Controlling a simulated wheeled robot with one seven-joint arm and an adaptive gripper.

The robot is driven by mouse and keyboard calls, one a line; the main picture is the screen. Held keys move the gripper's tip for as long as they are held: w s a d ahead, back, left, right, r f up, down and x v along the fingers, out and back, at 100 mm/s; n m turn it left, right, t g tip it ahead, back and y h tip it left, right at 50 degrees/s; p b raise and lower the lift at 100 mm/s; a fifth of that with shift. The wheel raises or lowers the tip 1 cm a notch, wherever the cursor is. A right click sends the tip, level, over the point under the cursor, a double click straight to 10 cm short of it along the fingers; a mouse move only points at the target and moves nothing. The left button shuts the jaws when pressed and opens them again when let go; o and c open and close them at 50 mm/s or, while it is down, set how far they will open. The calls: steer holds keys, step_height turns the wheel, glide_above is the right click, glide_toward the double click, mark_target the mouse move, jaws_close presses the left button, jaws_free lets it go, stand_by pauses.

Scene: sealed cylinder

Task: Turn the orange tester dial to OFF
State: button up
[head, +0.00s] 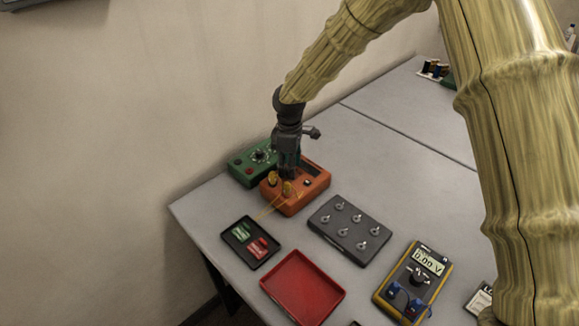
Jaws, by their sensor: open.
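The orange tester (313,190) sits on the grey table near its far left edge, against the green box. A dark window and a small dark round part show on its right side. Two orange-yellow pieces (287,189) stand at its left, with thin yellow leads running down to the left. My gripper (288,174) points down over the middle of the tester. It is open, but its fingertips are small and dark. It hides part of the tester's top. I cannot make out the dial or its marks, nor whether the fingers touch anything.
A green box (241,170) with a dial stands behind the tester. In front are a black tray (262,263) with green and red pieces, an empty red tray (303,288), a dark panel (334,239) with several knobs, and a yellow multimeter (397,263).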

step_height(320, 180, up, 11)
steer(key=shift+r, duration=0.2)
stand_by(0.6)
